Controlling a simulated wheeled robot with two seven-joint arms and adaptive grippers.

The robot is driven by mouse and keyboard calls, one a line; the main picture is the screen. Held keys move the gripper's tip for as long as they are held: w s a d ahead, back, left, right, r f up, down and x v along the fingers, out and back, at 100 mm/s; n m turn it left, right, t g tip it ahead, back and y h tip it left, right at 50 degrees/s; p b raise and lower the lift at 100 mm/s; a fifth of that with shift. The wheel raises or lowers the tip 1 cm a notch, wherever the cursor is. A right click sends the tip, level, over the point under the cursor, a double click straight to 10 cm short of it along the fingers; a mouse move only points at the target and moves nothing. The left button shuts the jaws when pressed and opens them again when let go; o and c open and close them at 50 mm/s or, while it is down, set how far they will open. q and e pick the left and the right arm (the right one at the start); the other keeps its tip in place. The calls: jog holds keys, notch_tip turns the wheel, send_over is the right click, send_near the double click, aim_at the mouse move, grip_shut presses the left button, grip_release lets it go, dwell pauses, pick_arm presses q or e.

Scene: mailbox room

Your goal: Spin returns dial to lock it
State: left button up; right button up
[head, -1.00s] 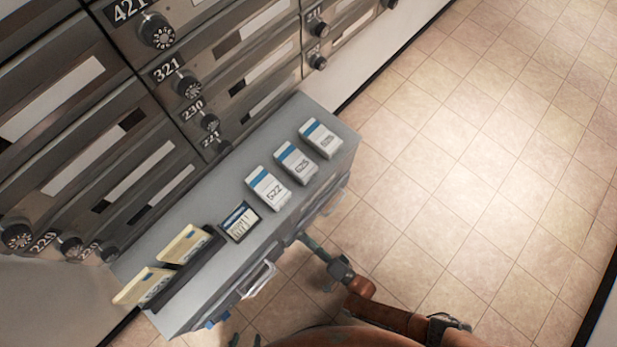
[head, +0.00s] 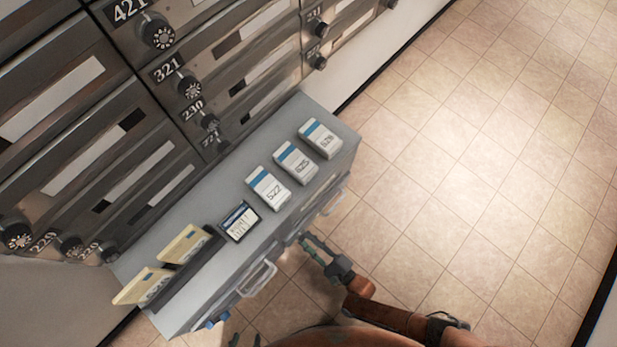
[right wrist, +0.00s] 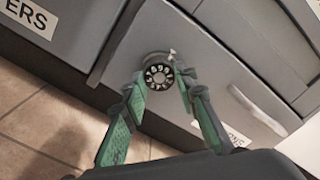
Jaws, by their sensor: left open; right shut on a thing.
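The returns dial (right wrist: 158,75) is a round dark knob with white numbers on a grey drawer front in the right wrist view. A label ending in "NS" (right wrist: 236,138) is on that front, partly hidden by a finger. My right gripper (right wrist: 160,84) is shut on the dial, its green fingers on either side of it. In the head view my right gripper (head: 305,241) is at the cabinet's front face, and the dial is hidden there. My left gripper (head: 245,340) is open and empty, with only its dark tips showing at the bottom edge.
The grey cabinet (head: 225,270) carries white boxes (head: 268,188), a small card (head: 240,222) and tan envelopes (head: 184,244) in a dark rack. A pull handle (head: 258,278) sticks out in front. Numbered mailboxes (head: 100,130) line the wall behind. The tiled floor (head: 480,180) to the right is clear.

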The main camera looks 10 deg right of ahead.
jog(key=m, duration=1.2)
jog(key=shift+s+f, duration=0.15)
jog(key=shift+a, duration=0.1)
dwell(0.5)
jog(key=o, duration=1.1)
jog(key=shift+o, duration=0.2)
jog(key=v, duration=1.2)
